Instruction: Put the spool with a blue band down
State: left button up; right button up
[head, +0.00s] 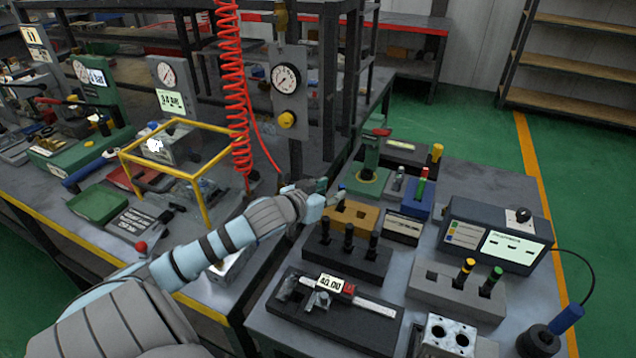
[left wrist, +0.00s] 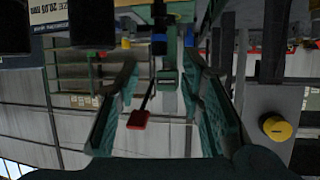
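The spool with a blue band (left wrist: 159,38) shows at the top middle of the left wrist view, dark with a blue ring. In the head view its blue part (head: 342,188) shows just above the tan block (head: 352,214), beside my left fingers. My left gripper (head: 328,196) is over the back left of the bench. In the left wrist view its two fingers (left wrist: 160,66) are apart, with clear gaps on both sides of the spool. The spool's lower end is hidden, so I cannot tell how deep it sits. My right gripper is not in view.
A black block (head: 345,258) with three dark spools stands in front. A grey block (head: 455,290) holds yellow-banded and green-banded spools. A display box (head: 498,236) is at the right, a caliper (head: 335,303) at the front.

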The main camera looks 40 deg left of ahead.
pick_arm(q)
jog(key=p+v, duration=0.2)
jog(key=v, duration=0.3)
jog(key=shift+s+d+r, duration=0.1)
jog(key=shift+s, duration=0.1)
